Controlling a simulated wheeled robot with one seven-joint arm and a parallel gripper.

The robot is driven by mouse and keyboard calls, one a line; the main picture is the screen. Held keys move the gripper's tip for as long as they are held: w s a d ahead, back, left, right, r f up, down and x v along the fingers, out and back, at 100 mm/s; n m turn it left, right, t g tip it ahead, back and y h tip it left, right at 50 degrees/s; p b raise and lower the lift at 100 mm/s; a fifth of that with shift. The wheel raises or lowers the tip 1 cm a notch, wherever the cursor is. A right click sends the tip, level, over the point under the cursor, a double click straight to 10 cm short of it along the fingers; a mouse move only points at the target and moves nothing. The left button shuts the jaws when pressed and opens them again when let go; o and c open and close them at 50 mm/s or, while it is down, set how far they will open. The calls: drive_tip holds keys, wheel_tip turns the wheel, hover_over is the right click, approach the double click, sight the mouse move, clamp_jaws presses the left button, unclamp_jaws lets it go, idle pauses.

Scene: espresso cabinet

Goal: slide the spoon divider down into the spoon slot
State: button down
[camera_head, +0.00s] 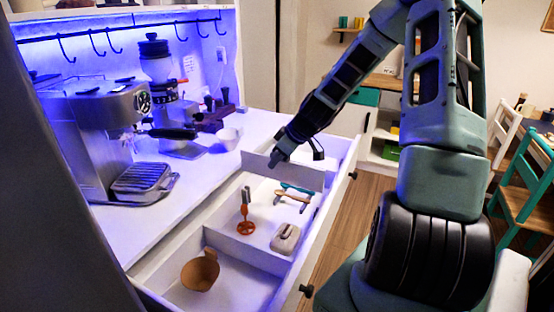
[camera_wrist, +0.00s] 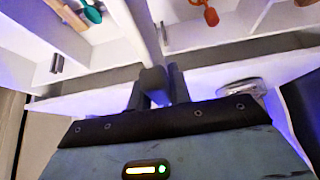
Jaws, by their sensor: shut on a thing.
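My gripper (camera_head: 277,160) is over the back part of the open drawer, shut on the spoon divider. The divider (camera_head: 298,178) is a pale, thin upright panel crossing the drawer in the head view. In the wrist view my gripper's dark fingers (camera_wrist: 164,84) are at the counter-side end of the panel (camera_wrist: 141,30), which runs away between two compartment areas. The spoon slot is not distinguishable, and I cannot tell whether the divider's lower edge is in it. A teal utensil (camera_head: 298,187) with a wooden one beside it lies close to the divider.
An orange-handled tool (camera_head: 246,226) and a pale lidded box (camera_head: 285,238) are in the middle compartment. A brown cup-like item (camera_head: 201,271) is in the near one. The espresso machine (camera_head: 108,140), grinder (camera_head: 160,70) and white cup (camera_head: 229,137) stand on the counter to the left.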

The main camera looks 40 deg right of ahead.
sight(277, 174)
drive_tip(key=shift+f+b, duration=2.3)
drive_tip(key=shift+f, duration=0.6)
drive_tip(key=shift+f+b, duration=2.85)
drive_tip(key=shift+f, duration=1.3)
drive_tip(key=c, duration=1.2)
unclamp_jaws()
drive_tip(key=shift+r, duration=0.1)
drive_tip(key=p+v, duration=0.3)
drive_tip(key=v, duration=1.4)
drive_tip(key=shift+s+r, duration=0.1)
